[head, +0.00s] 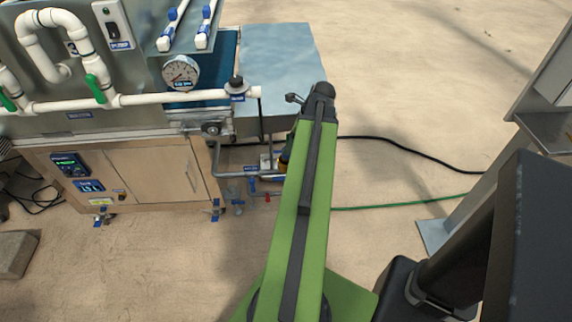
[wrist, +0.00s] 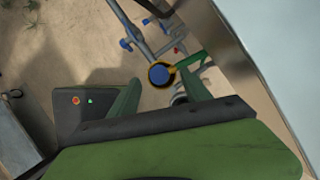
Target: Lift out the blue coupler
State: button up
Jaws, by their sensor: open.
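A round blue piece with a yellow-orange collar, which looks like the blue coupler (wrist: 159,75), shows in the wrist view just beyond my fingertips. My gripper (wrist: 160,80) is open, with one green finger on each side of it in the picture. I cannot tell how far below the fingertips it lies. No contact shows. In the head view a bit of the yellow collar (head: 283,165) shows at the left edge of my green arm; my arm hides the blue piece and my gripper there.
Grey pipes (head: 240,174) with blue fittings run beside the collar, low by the seeder's wooden cabinet (head: 150,178). A pale metal surface (head: 285,60) stands behind. A black cable (head: 400,145) and a green hose (head: 400,204) cross the open floor at right.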

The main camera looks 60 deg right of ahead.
aim_at(287, 158)
jog(key=b+x, duration=0.5)
jog(key=shift+s+a+f, duration=0.1)
jog(key=shift+s+f, duration=0.05)
jog(key=shift+f, duration=0.15)
jog(key=shift+r, duration=0.2)
grip_shut()
